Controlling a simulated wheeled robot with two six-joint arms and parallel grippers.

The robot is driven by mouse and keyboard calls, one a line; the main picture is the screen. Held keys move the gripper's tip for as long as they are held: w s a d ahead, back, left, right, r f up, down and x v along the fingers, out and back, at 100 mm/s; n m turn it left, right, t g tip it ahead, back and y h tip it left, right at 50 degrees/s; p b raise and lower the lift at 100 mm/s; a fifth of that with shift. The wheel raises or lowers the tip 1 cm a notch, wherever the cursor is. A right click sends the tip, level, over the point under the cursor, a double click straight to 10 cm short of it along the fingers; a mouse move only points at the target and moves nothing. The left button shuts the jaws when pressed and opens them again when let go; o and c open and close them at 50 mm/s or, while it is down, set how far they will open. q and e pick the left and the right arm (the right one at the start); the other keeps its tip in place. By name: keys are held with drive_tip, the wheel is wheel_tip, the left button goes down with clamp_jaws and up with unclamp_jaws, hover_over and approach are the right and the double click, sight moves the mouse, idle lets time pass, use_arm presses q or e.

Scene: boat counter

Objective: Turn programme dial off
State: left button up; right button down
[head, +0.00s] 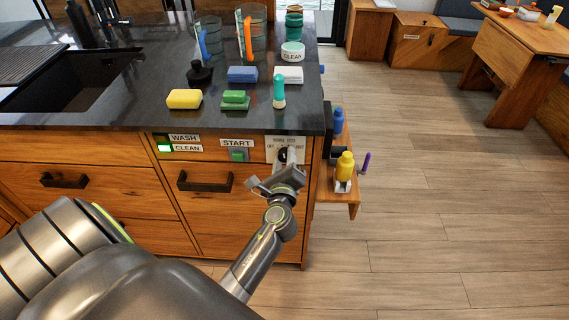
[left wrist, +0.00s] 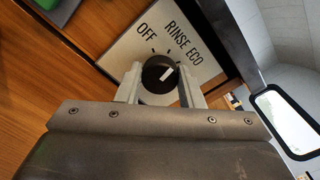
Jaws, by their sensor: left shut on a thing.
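The programme dial (left wrist: 158,76) is a round black knob with a white pointer mark, set on a pale plate (left wrist: 130,42) reading OFF, RINSE and ECO. Its pointer is turned up and right, about towards the ECO mark and away from OFF. My left gripper (left wrist: 160,84) has its two pale fingers on either side of the knob, shut on it. In the head view the dial (head: 284,154) shows at the right end of the counter front, partly covered by my left gripper (head: 286,166). My right gripper is not in view.
A START button (head: 237,156) and a WASH/CLEAN panel (head: 184,148) are left of the dial. Drawer handles (head: 205,182) stick out below. Sponges, a brush (head: 279,92) and jugs stand on the counter. A side shelf (head: 338,197) holds bottles.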

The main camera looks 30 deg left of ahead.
use_arm(q)
drive_tip(key=n+b, duration=0.3)
drive_tip(key=n, duration=0.2)
drive_tip(key=shift+f+n, duration=0.15)
drive_tip(key=shift+n, duration=0.25)
drive_tip(key=n+b, duration=0.2)
drive_tip(key=n, duration=0.1)
drive_tip(key=shift+n+b, duration=0.35)
drive_tip(key=shift+n, duration=1.05)
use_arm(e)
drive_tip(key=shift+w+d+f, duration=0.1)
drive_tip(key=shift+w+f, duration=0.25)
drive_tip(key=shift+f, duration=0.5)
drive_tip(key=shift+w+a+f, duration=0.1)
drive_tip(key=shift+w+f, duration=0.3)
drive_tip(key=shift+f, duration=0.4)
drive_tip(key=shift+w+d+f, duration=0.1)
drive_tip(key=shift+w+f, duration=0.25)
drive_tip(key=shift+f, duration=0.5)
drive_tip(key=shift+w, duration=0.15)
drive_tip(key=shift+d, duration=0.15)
use_arm(q)
drive_tip(key=o, duration=1)
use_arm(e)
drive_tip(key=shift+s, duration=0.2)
